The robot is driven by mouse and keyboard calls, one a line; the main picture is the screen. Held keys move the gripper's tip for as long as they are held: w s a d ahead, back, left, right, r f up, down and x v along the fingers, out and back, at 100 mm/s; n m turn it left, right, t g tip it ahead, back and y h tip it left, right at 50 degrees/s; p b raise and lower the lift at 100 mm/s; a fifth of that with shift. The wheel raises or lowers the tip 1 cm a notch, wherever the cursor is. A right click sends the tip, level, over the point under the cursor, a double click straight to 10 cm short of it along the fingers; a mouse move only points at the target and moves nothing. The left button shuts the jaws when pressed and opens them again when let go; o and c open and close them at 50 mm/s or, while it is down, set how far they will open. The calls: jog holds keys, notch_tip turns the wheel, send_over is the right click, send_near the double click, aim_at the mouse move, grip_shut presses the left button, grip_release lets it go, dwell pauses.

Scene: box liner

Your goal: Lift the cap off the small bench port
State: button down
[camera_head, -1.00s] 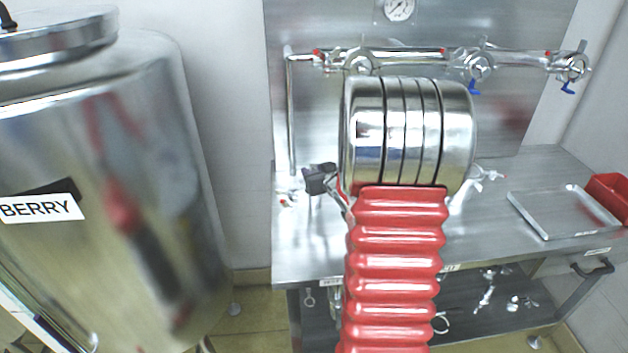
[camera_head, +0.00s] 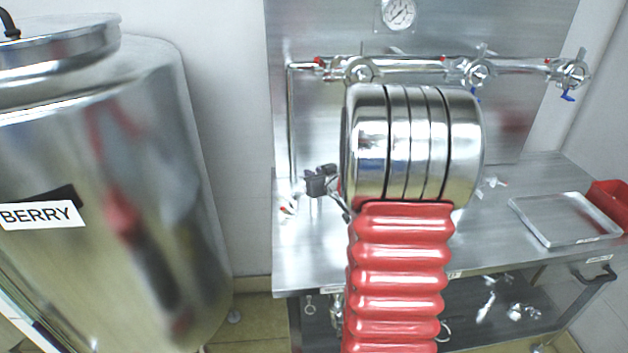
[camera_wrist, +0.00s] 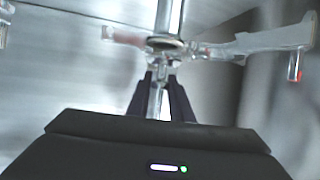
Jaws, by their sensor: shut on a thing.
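In the wrist view my gripper (camera_wrist: 160,82) has its two dark fingers closed on a narrow shiny metal piece, which looks like the knob of the cap (camera_wrist: 165,43). The round metal rim of the cap lies just beyond the fingertips. A metal tube (camera_wrist: 169,14), apparently the bench port, lines up with it on the far side. I cannot tell whether cap and port touch. Metal arms with red tips, like an open clamp (camera_wrist: 250,43), reach out on both sides. In the head view my own arm hides much of the work area.
A valved pipe (camera_head: 420,66) runs along the back panel below a gauge (camera_head: 398,12). A large steel tank (camera_head: 90,270) labelled BERRY stands close at left.

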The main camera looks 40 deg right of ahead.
notch_tip(320, 180, up, 8)
jog(key=shift+r, duration=0.2)
jog(key=shift+a, duration=0.1)
dwell(0.6)
